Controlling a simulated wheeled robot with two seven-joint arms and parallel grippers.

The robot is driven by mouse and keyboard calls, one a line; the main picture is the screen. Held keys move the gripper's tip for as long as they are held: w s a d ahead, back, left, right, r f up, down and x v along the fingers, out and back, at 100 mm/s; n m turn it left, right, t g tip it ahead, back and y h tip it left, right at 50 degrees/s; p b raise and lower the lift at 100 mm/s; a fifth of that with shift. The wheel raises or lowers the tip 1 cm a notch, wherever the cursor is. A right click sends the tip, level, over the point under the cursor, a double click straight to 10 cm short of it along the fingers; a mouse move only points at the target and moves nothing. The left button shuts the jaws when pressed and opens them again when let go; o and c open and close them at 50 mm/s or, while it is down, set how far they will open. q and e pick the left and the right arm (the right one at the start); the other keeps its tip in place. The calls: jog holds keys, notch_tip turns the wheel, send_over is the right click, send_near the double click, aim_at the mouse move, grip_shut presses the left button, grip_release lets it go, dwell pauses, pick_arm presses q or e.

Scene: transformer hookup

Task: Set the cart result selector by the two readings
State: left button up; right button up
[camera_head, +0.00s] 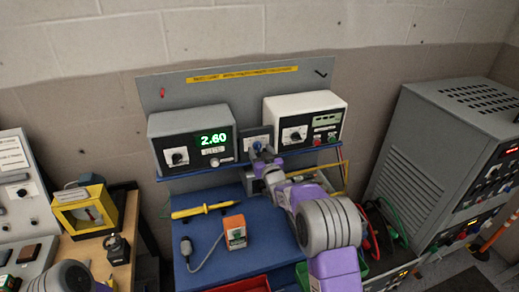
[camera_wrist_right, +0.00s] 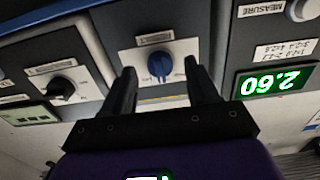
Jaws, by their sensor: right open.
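The result selector is a small panel with a blue knob (camera_wrist_right: 160,66), between the two instruments on the cart shelf; its knob also shows in the head view (camera_head: 257,146). My right gripper (camera_head: 262,157) is open in front of it. In the right wrist view, its fingertips (camera_wrist_right: 160,74) lie on either side of the knob; I cannot tell whether they touch it. The grey instrument (camera_head: 166,128) has a green display (camera_head: 213,138) reading 2.60. The white instrument (camera_head: 291,107) has a small display (camera_head: 326,120), too small to read. My left gripper is out of view.
A yellow probe (camera_head: 203,210) and an orange device (camera_head: 234,231) lie on the blue cart top (camera_head: 206,248). A tall grey cabinet (camera_head: 437,145) stands right. A yellow-framed meter (camera_head: 83,210) sits on a side table at left. Cables hang beside my right arm.

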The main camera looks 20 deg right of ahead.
jog(key=shift+w, duration=0.55)
jog(key=shift+c, duration=0.2)
jog(key=c, duration=1)
jog(key=n+b, duration=0.5)
jog(key=b, duration=0.2)
jog(key=shift+f+n+b, duration=0.15)
jog(key=shift+n+b, duration=0.15)
jog(key=shift+b, duration=0.1)
jog(key=shift+n+b, duration=1.7)
jog(key=shift+n, duration=0.1)
jog(key=shift+r, duration=0.2)
